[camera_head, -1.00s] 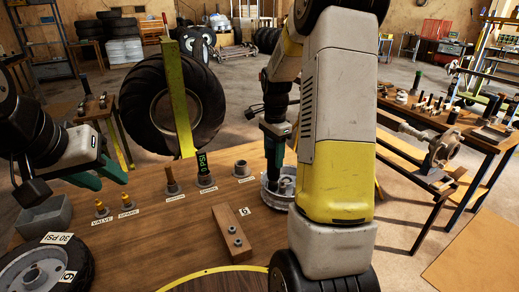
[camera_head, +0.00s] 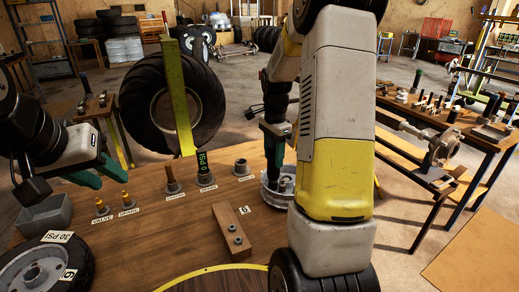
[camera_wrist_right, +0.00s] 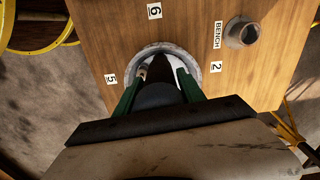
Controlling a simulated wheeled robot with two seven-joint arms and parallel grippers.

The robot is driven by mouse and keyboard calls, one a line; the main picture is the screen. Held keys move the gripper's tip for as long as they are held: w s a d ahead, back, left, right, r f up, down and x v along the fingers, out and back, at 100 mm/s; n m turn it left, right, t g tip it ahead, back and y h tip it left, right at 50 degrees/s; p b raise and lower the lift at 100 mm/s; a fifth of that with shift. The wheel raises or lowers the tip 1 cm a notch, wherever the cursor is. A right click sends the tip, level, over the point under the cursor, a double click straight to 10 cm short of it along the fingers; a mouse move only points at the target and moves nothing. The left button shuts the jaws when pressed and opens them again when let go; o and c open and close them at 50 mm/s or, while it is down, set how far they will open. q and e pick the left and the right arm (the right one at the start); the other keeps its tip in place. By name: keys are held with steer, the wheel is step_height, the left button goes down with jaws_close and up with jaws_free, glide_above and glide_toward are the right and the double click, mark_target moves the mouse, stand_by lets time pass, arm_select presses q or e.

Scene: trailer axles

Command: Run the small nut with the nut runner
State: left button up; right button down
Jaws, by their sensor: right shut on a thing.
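My right gripper (camera_head: 274,150) points down over a round metal dish (camera_head: 268,194) on the wooden bench. In the right wrist view its green fingers (camera_wrist_right: 157,88) are shut on a dark, round-ended tool (camera_wrist_right: 160,72), which looks like the nut runner. Its tip reaches into the dish (camera_wrist_right: 204,75). The tool and my fingers hide the dish's middle, and I cannot make out the small nut there. My left gripper (camera_head: 112,180) is open and empty above the bench's left side, its green fingers apart.
A wooden block (camera_head: 233,232) with two dark fittings lies left of the dish. An empty holder (camera_head: 241,167) stands by the BENCH label. A wheel (camera_head: 45,268) and a grey bin (camera_head: 45,215) are at left.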

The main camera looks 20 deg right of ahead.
mark_target(274, 143)
steer(key=shift+r, duration=0.1)
steer(key=shift+r, duration=2.15)
